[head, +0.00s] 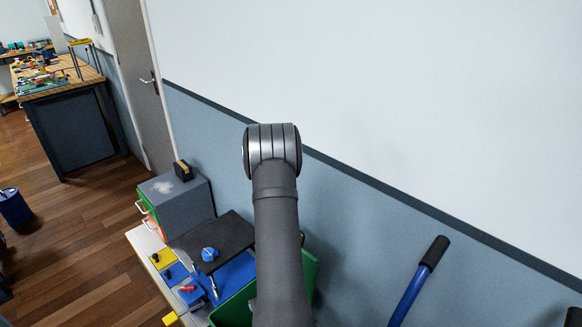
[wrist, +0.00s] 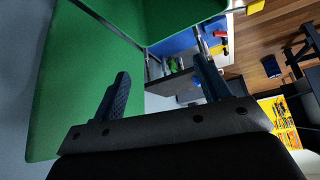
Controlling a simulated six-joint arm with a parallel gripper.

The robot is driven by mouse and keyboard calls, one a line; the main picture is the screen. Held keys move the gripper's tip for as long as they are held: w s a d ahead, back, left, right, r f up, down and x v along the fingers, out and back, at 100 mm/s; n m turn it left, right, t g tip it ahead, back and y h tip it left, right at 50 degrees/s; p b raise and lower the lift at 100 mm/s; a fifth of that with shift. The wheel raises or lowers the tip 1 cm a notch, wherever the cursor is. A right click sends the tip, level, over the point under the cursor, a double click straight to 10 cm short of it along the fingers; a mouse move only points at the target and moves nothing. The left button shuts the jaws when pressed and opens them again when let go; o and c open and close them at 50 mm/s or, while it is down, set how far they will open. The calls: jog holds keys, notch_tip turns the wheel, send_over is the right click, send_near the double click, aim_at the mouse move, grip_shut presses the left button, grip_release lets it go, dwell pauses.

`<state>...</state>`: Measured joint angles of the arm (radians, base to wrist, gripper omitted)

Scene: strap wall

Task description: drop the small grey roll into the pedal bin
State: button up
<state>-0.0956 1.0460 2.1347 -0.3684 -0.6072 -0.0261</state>
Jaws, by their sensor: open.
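My gripper (wrist: 163,84) shows in the wrist view with its two dark fingers wide apart and nothing between them. Its fingertips point toward a large green box (wrist: 85,70); I cannot tell the gap. In the head view the gripper itself is hidden behind or below my arm. I cannot make out the small grey roll in either view. A blue cylindrical container (head: 15,207) stands on the floor at the far left of the head view; I cannot tell whether it is the pedal bin.
The green box (head: 232,312) is partly hidden by my arm. Left of it are a dark raised board (head: 228,238) with a blue item and a grey drawer cabinet (head: 178,208) bearing a dark block. A workbench (head: 60,80) is far left.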

jog(key=shift+v, duration=1.65)
jog(key=x, duration=1.7)
jog(key=shift+f, duration=0.2)
jog(key=shift+w, duration=0.1)
